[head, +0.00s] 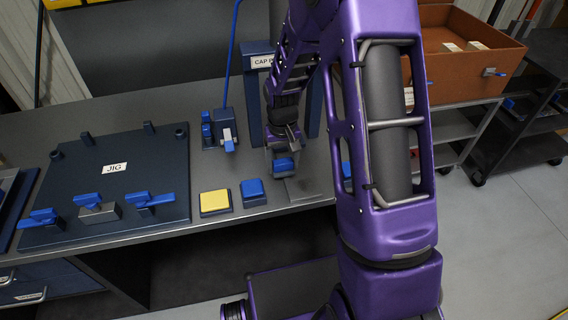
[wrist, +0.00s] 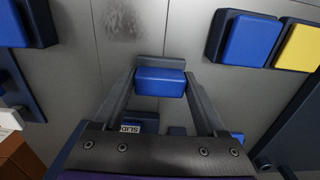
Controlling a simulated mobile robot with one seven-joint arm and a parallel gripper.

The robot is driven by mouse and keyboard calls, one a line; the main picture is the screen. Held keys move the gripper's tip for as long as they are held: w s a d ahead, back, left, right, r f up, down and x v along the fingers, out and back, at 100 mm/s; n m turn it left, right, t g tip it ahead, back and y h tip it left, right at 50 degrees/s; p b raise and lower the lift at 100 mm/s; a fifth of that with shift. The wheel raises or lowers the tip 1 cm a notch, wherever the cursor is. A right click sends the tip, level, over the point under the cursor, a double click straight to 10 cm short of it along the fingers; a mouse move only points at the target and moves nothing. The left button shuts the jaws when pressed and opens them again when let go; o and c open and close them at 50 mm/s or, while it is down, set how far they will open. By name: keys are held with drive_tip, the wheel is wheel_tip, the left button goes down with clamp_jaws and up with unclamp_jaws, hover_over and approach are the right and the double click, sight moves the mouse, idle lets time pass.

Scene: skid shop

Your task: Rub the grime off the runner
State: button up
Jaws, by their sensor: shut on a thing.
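My gripper (head: 284,152) is shut on a small blue block with a grey edge (head: 284,165), low over the bench. In the wrist view the blue block (wrist: 160,82) sits between both fingertips of my gripper (wrist: 160,88). The runner seems to be the grey metal strip (head: 303,188) at the bench's front edge. It shows in the wrist view as a plain grey band (wrist: 125,60) between two seams. A dark smudge of grime (wrist: 122,18) lies on it, apart from the block. I cannot tell whether the block touches the metal.
A blue pad (head: 253,190) and a yellow pad (head: 215,200) stand left of the strip. The jig board (head: 113,185) with blue-handled clamps is further left. A blue press frame (head: 260,100) stands behind my gripper. A brown bin (head: 450,75) is at right.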

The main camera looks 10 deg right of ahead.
drive_tip(key=r, duration=0.2)
drive_tip(key=r+p, duration=0.1)
drive_tip(key=shift+d, duration=0.25)
drive_tip(key=shift+r+p, duration=0.3)
drive_tip(key=shift+r, duration=1.85)
